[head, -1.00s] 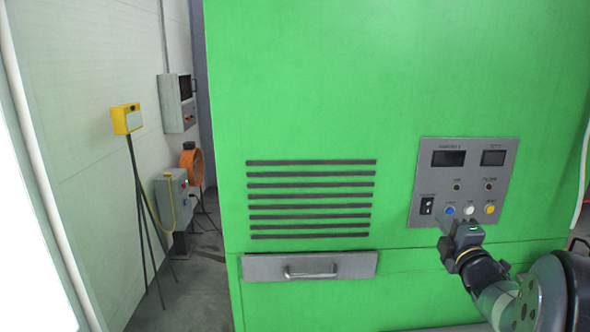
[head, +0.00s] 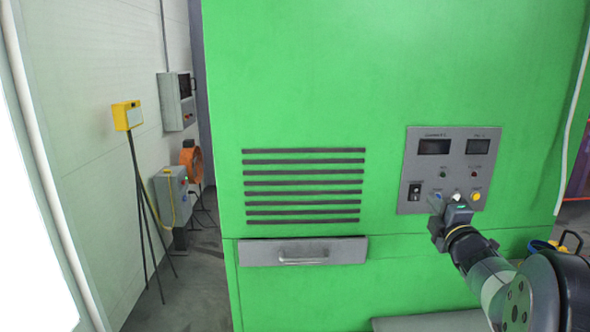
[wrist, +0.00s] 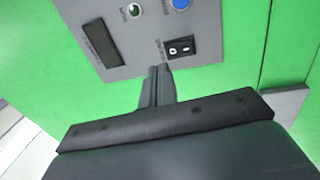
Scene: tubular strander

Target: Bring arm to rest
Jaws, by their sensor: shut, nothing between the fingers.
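My gripper (head: 440,203) is in front of the lower edge of the grey control panel (head: 409,172) on the green cabinet. In the wrist view my gripper (wrist: 158,72) is shut and empty, its fingers together just below the panel (wrist: 211,30). A black rocker switch (wrist: 180,47) and a blue button (wrist: 180,4) show close beyond the fingertips. In the head view the switch (head: 415,191) and a yellow button (head: 476,196) show beside and above my gripper. Whether the fingertips touch anything cannot be told.
The green cabinet (head: 300,80) fills the middle, with a vent grille and a drawer (head: 340,251) at its lower left. At left stand a yellow box on a tripod (head: 127,115), a grey floor-standing box (head: 171,197) and an orange round thing (head: 192,163). A blue container (head: 540,247) is at right.

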